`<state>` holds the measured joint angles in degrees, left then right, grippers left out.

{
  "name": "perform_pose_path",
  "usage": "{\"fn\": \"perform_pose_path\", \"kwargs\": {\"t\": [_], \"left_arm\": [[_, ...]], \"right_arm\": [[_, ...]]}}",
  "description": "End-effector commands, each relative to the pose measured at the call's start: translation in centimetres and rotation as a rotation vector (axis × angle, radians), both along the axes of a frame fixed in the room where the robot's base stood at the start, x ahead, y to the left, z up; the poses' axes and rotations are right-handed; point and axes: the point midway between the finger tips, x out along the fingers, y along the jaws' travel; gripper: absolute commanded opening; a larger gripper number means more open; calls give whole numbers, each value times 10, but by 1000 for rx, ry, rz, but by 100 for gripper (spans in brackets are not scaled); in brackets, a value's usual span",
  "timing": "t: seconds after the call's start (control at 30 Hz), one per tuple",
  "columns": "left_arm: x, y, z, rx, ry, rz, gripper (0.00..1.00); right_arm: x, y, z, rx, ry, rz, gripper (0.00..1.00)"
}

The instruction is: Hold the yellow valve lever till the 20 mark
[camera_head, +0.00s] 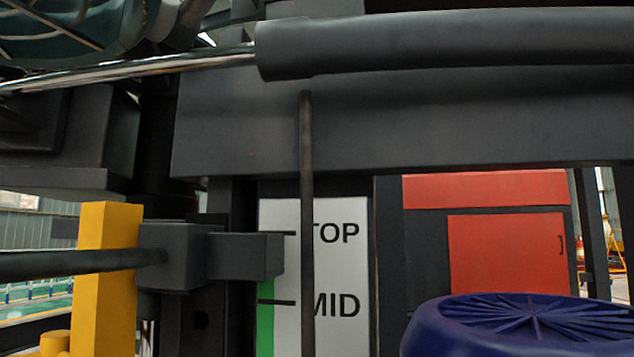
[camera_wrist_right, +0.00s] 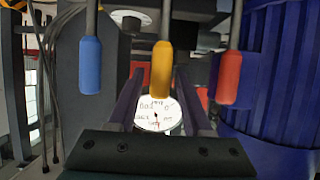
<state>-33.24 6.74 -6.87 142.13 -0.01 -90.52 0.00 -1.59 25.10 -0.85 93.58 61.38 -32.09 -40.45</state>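In the right wrist view, the yellow valve lever (camera_wrist_right: 161,68) hangs down between a blue lever and a red lever. My right gripper (camera_wrist_right: 158,80) is open. Its two dark fingers reach up on either side of the yellow lever's lower end, with a visible gap on each side. A round white dial (camera_wrist_right: 158,114) with a small needle shows behind, between the fingers; its marks are too small to read surely. The head view shows neither the levers nor my right gripper. My left gripper is not in view.
The blue lever (camera_wrist_right: 90,65) and red lever (camera_wrist_right: 229,77) flank the fingers closely. A blue ribbed drum (camera_wrist_right: 280,75) stands at the right. In the head view, a white TOP/MID panel (camera_head: 345,270) has a green bar; a yellow post (camera_head: 108,285) and red cabinet (camera_head: 505,255) also show.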

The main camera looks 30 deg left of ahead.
Motion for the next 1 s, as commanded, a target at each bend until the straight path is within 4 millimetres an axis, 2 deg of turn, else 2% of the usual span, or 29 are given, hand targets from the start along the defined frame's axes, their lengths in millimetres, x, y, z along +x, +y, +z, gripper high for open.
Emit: {"fn": "perform_pose_path", "kwargs": {"t": [0.3, 0.5, 0.8, 1.0], "left_arm": [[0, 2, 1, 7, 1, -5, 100], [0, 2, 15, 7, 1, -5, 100], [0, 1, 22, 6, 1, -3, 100], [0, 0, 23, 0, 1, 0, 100]], "right_arm": [[-4, -2, 0, -1, 4, 0, 55], [-29, -11, 14, -4, 7, 3, 55], [-69, -29, 30, -3, 6, 0, 55], [-77, -32, 35, 0, 3, 1, 55]]}}
